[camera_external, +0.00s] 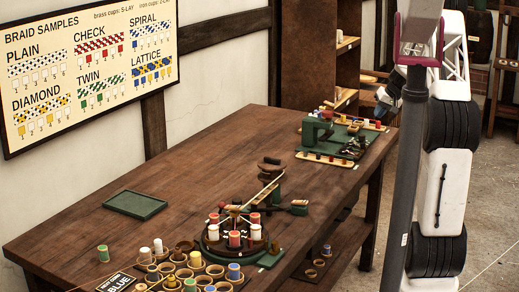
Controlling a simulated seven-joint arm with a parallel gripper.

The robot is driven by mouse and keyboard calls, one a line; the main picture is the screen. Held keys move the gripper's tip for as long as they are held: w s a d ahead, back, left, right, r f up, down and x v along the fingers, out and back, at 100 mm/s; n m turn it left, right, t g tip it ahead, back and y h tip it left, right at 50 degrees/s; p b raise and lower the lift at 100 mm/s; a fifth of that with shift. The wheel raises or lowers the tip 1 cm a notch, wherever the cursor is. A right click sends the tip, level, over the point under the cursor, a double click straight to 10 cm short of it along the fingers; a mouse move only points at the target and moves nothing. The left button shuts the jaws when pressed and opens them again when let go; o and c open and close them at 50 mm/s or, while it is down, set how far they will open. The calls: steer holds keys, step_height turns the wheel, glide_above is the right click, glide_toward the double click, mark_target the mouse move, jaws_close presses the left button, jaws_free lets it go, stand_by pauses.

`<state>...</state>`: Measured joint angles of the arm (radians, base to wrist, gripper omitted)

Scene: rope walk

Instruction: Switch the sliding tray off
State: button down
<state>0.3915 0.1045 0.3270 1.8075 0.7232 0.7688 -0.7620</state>
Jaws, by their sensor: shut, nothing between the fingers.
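I cannot tell for sure which thing is the sliding tray. A shallow, empty green tray (136,205) lies flat on the left part of the table. At the far right end of the table stands a green machine (312,132) on a green base, with a dark slatted part (355,148) beside it; no switch can be made out. My gripper (382,108) seems to be the small dark end beyond the grey post, above the far right table end. It is shut and empty, apart from the machine in the picture.
A braiding stand (235,238) with red and white spools stands at the front of the table (190,180). Several cups and spools (190,270) crowd the near edge. A dark stand (272,165) is mid-table. A grey post (411,190) crosses the right side.

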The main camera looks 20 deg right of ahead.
steer(key=w+d+f+m+t, duration=0.1)
steer(key=w+d+f, duration=0.7)
steer(key=d+f, duration=0.2)
steer(key=shift+d+f, duration=0.2)
steer(key=shift+d, duration=1)
steer(key=shift+w+f, duration=0.15)
glide_toward(364, 149)
step_height(364, 149, down, 4)
steer(key=d, duration=0.2)
steer(key=shift+w+a+f, duration=0.15)
steer(key=shift+w+a, duration=0.75)
steer(key=shift+a, duration=0.15)
steer(key=shift+w+a, duration=0.25)
steer(key=shift+a, duration=0.45)
